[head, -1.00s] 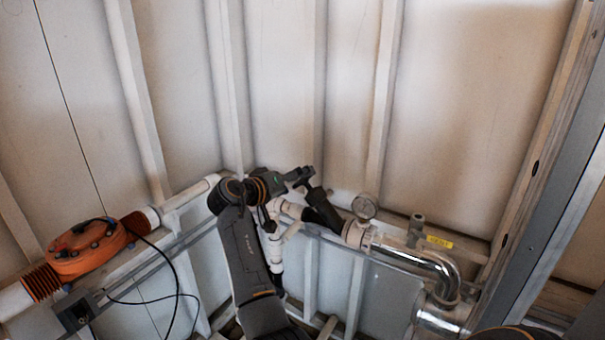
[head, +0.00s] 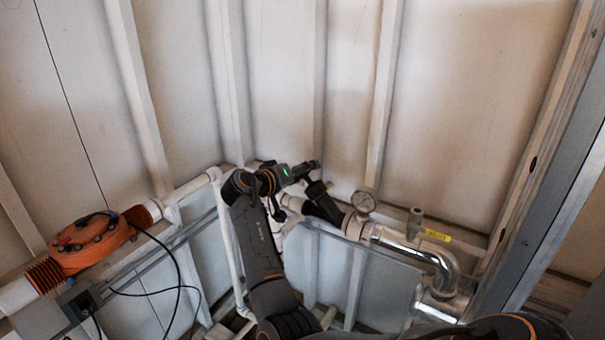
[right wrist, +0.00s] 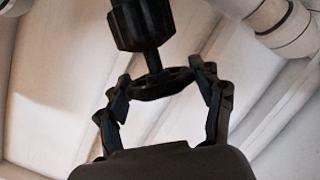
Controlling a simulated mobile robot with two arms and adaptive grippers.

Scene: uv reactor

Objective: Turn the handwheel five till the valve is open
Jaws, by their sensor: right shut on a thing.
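The handwheel (right wrist: 160,84) is small, black and round, on a stem under a dark valve body (right wrist: 142,22) in the right wrist view. My right gripper (right wrist: 163,88) has a finger on each side of the wheel and is shut on its rim. In the head view my right gripper (head: 306,172) is at the top of the black valve (head: 322,203), in the pipe run. The wheel is mostly hidden by the fingers there. I cannot read from the valve how far it is open. My left gripper is not in view.
A pressure gauge (head: 363,201) stands close to the right of the valve. A shiny metal elbow pipe (head: 440,262) lies farther right. An orange unit (head: 90,243) with black cables sits at the left. Ribbed wall panels stand close behind the pipes.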

